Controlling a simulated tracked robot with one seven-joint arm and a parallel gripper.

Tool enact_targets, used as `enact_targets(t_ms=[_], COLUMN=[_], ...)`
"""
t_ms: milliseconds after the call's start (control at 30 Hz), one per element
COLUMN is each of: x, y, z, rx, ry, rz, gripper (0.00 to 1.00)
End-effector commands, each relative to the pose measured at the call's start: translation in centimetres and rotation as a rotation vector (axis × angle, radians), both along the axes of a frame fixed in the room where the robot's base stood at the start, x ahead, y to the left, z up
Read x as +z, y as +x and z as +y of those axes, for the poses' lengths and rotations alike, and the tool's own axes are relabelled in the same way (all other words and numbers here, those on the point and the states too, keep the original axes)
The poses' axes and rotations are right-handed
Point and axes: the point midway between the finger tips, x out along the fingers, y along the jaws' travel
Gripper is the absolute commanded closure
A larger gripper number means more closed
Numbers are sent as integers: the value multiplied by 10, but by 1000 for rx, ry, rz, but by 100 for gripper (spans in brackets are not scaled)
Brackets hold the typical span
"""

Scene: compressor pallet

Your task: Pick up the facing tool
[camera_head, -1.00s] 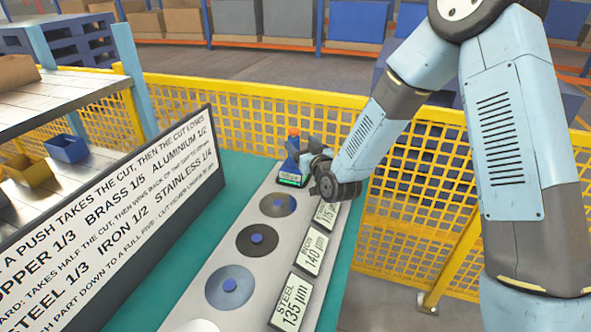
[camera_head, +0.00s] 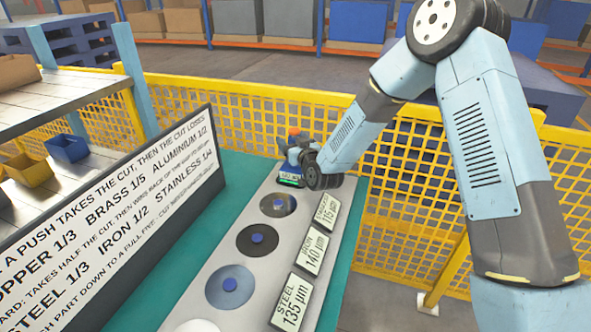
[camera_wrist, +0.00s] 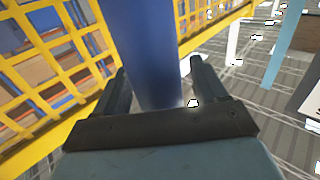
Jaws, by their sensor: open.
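The facing tool (camera_head: 292,146) is blue with an orange top and a dark base with a lit green display. It stands upright at the far end of the grey plate (camera_head: 205,296). My gripper (camera_wrist: 158,76) is open, with one finger on each side of the tool's blue shaft (camera_wrist: 145,40) in the wrist view. I cannot tell whether either finger touches it. In the head view my wrist covers the tool's right side and the fingers are mostly hidden.
Several round discs, one dark (camera_head: 258,240), lie along the plate beside labels such as the steel one (camera_head: 292,301). A large text board (camera_head: 130,220) stands left. A yellow mesh fence (camera_head: 230,115) runs close behind the tool.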

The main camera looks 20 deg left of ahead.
Motion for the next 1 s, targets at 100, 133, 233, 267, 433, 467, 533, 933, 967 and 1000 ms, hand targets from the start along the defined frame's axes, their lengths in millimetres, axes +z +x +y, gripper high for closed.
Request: enact_targets(t_ms=[100, 133, 233, 267, 433, 467, 533, 933, 967, 1000], x=[0, 0, 0, 0, 0, 0, 0, 0, 0, 0], y=[0, 0, 0, 0, 0, 0, 0, 0, 0, 0], z=[0, 0, 0, 0, 0, 0, 0, -1, -1, -1], rx=[0, 0, 0, 0, 0, 0, 0, -1, -1, -1], ry=[0, 0, 0, 0, 0, 0, 0, 0, 0, 0], rz=[0, 0, 0, 0, 0, 0, 0, 0, 0, 0], gripper=[28, 28, 33, 36, 52, 55, 62, 100, 100, 100])
